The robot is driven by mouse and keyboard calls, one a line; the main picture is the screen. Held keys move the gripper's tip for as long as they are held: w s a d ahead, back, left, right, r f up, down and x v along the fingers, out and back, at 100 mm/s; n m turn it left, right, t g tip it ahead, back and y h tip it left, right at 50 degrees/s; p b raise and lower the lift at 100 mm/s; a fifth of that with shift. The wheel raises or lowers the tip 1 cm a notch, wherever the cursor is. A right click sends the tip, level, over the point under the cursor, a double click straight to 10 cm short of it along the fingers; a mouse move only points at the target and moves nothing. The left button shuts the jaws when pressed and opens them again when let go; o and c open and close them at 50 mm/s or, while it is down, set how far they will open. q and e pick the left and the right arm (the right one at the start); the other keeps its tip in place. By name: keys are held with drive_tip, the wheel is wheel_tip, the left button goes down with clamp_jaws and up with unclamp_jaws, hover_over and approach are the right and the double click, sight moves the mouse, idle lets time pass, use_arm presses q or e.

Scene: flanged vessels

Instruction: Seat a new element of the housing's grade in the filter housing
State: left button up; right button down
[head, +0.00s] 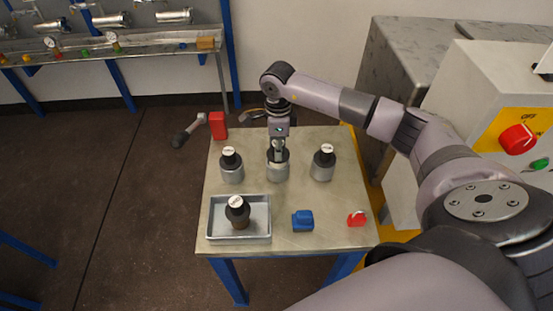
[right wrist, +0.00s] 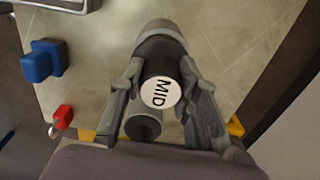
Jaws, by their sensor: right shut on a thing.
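My right gripper (head: 278,150) is over the middle grey vessel (head: 278,171) on the table. In the right wrist view its fingers (right wrist: 160,92) are shut on a black element with a white cap marked "MID" (right wrist: 160,91). A grey cylinder shows beyond the element; I cannot tell how deep the element sits in the vessel. A left vessel (head: 232,174) and a right vessel (head: 322,172) each carry a black element with a white cap. Another black element (head: 238,210), brownish below, stands upright in the metal tray (head: 257,236). My left gripper is not in view.
A blue block-like object (head: 303,220) and a red padlock-like object (head: 356,218) lie at the table's front right. A red block (head: 217,125) is at the back left. A control box with a red knob (head: 517,138) stands at right. The tabletop between vessels and blue object is clear.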

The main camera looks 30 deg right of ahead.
drive_tip(key=shift+r+p, duration=1.85)
drive_tip(key=shift+r, duration=1.6)
drive_tip(key=shift+f, duration=0.1)
